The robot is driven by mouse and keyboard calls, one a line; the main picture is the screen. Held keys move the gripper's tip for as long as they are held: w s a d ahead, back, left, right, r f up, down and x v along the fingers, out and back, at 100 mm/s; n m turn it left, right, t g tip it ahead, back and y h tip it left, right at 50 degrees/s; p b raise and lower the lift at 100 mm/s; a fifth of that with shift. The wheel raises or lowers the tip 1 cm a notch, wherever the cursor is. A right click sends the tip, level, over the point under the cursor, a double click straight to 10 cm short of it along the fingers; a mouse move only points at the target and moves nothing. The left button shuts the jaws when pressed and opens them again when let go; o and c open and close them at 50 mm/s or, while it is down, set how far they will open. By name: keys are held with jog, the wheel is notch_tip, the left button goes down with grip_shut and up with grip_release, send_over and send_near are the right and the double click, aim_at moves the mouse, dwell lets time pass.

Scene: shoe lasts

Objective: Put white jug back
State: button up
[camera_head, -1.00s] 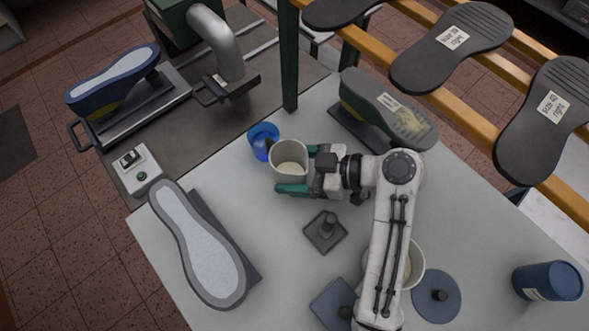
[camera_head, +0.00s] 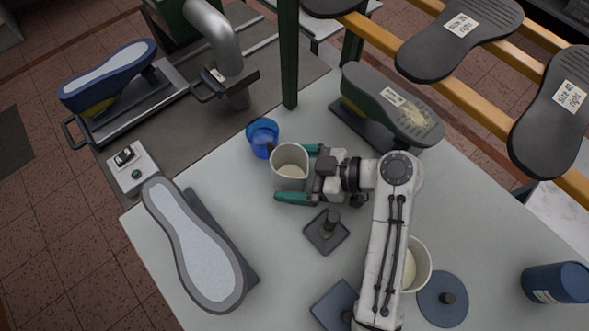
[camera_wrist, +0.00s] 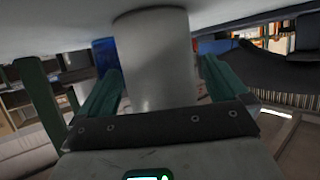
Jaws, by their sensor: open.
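The white jug (camera_head: 291,182) stands upright near the table's far edge, with pale cream contents inside. In the wrist view its pale wall (camera_wrist: 158,65) fills the middle, its end meeting the table surface, which shows at the top. My gripper (camera_head: 296,174) is open, with one green finger on each side of the jug. It also shows in the wrist view (camera_wrist: 162,85), with gaps between the fingers and the jug. A blue cup (camera_head: 263,132) stands close beside the jug, up and left of it in the head view.
A dark square base with a knob (camera_head: 327,231) lies just below my gripper. A grey shoe last (camera_head: 195,245) is left, a dark green one (camera_head: 395,103) upper right. Another white container (camera_head: 419,265) is partly hidden by my arm.

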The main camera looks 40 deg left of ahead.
jog(key=shift+r, duration=0.1)
jog(key=b+v, duration=0.2)
jog(key=v, duration=1)
